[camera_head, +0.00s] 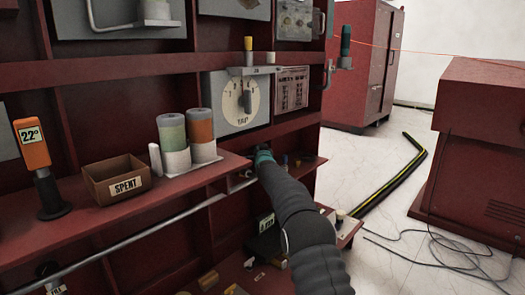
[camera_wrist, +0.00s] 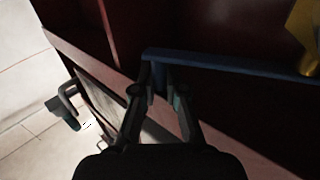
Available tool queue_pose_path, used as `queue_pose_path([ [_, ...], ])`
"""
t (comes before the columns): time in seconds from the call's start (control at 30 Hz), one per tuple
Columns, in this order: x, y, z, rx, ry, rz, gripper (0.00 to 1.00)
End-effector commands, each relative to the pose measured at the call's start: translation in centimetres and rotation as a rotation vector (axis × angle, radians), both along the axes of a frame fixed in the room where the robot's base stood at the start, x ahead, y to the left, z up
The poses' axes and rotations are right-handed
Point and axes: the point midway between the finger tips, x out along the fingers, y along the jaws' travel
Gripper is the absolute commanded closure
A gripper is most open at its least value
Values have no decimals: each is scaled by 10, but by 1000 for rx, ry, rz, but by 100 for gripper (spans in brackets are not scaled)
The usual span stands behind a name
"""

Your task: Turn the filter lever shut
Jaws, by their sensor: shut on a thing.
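In the wrist view a blue bar (camera_wrist: 225,66), which looks like the filter lever, runs from the right to my gripper (camera_wrist: 163,84). The two dark fingers are closed about its left end. In the head view my gripper (camera_head: 263,154) is at the edge of the red shelf, at the end of my dark arm. My arm and gripper hide the lever there. A yellow-brass part (camera_wrist: 304,38) is at the bar's right end in the wrist view.
On the red shelf (camera_head: 75,225) stand a SPENT box (camera_head: 116,180), two jars (camera_head: 201,130) and an orange gauge (camera_head: 34,145). The TAP dial (camera_head: 242,98) is above. A red cabinet (camera_head: 480,150) and floor cables (camera_head: 440,250) are at right, with open floor between.

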Motion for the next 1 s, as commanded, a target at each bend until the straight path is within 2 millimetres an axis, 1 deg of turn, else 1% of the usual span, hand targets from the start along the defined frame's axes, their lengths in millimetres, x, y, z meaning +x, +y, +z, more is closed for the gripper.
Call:
queue_pose_path([
  [0.33,0,2,0,0,0,3,100],
  [0.37,0,3,0,0,0,3,84],
  [0.4,0,2,0,0,0,3,74],
  [0.43,0,2,0,0,0,3,67],
  [0.47,0,2,0,0,0,3,62],
  [0.83,-1,-1,1,0,0,0,62],
  [1.0,-10,-2,1,-1,1,-1,62],
])
